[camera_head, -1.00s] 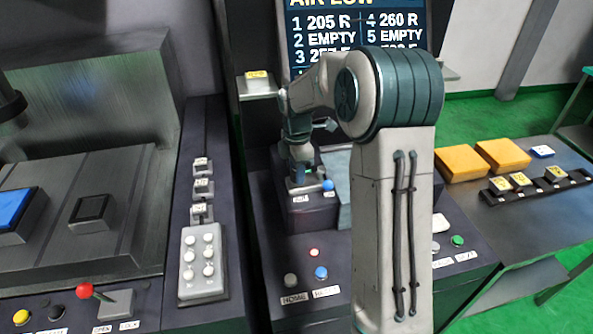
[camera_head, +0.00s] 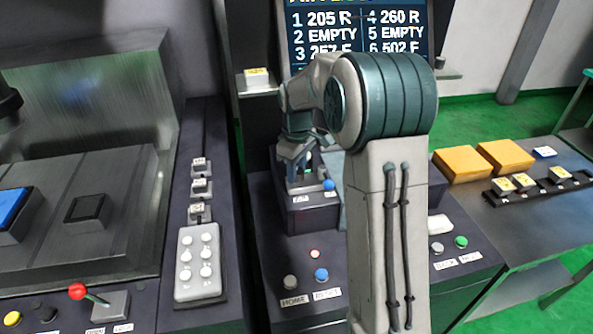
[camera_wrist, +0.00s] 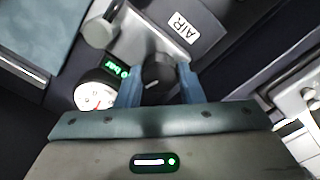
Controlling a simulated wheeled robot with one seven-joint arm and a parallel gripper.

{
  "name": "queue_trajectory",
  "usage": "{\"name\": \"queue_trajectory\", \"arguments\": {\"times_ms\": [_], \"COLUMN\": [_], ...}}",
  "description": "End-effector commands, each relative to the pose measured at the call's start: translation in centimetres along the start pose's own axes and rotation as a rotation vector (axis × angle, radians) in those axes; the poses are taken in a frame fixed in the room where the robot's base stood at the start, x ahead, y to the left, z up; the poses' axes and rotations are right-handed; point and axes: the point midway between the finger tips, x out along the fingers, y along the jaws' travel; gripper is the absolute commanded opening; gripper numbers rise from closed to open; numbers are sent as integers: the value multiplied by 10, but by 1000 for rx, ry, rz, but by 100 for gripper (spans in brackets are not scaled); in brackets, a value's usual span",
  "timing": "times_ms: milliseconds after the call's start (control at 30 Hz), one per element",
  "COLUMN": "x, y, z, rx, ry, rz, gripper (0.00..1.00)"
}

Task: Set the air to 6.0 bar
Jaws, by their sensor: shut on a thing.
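In the wrist view, my gripper (camera_wrist: 160,82) has its two blue fingers on either side of a dark round knob (camera_wrist: 157,72) and is shut on it. The knob sits on a grey unit with a white AIR label (camera_wrist: 179,27). A round white gauge (camera_wrist: 94,96) and a small green lit readout (camera_wrist: 115,68) are left of the fingers; the readout's figures are too small to read. In the head view, my gripper (camera_head: 300,170) is low at the unit on the dark console, and my arm hides part of it. The screen (camera_head: 355,30) lists numbered entries; its top line is cut off.
HOME and neighbouring buttons (camera_head: 306,276) sit on the console front below my gripper. A white button panel (camera_head: 200,262) and a red-knobbed lever (camera_head: 90,293) are at left. Yellow blocks (camera_head: 470,163) lie on the right table.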

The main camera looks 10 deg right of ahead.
Motion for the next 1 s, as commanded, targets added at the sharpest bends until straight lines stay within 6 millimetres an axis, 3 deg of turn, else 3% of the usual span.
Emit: {"name": "queue_trajectory", "arguments": {"times_ms": [600, 1000], "x": [-1, -1], "y": [0, 0], "z": [0, -1], "rx": [579, 858], "ry": [2, 4], "rz": [3, 1], "gripper": [11, 11]}}
